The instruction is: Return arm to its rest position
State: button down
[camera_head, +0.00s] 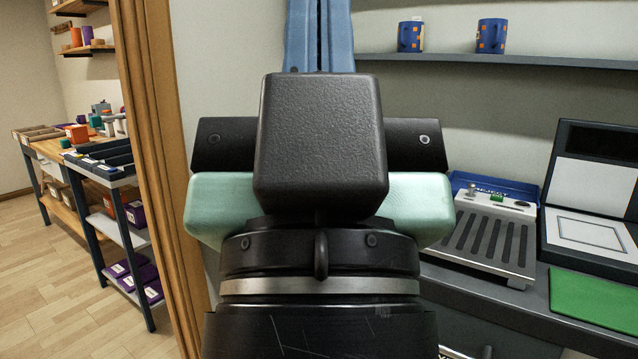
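The end of my arm fills the middle of the head view. It shows as a dark grey block with a black crossbar and a pale green part behind it, above a black wrist with a metal ring. My gripper (320,145) is seen from behind, and this block hides most of it. A light blue upright shape with a dark line down its middle rises above the block. I cannot tell whether it belongs to my gripper or hangs behind it. I see nothing held, but the fingertips are not clearly visible.
A wooden post (158,150) stands close on the left. Beyond it are a workbench and a shelf rack (125,225). On the right, a counter holds a slotted metal tray (490,240), a press-like machine (590,232) and a green mat (595,300). Two blue mugs (410,36) (491,36) stand on a wall shelf.

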notch_tip(320, 180, up, 28)
jog(key=p, duration=2.7)
jog(key=shift+w, duration=0.2)
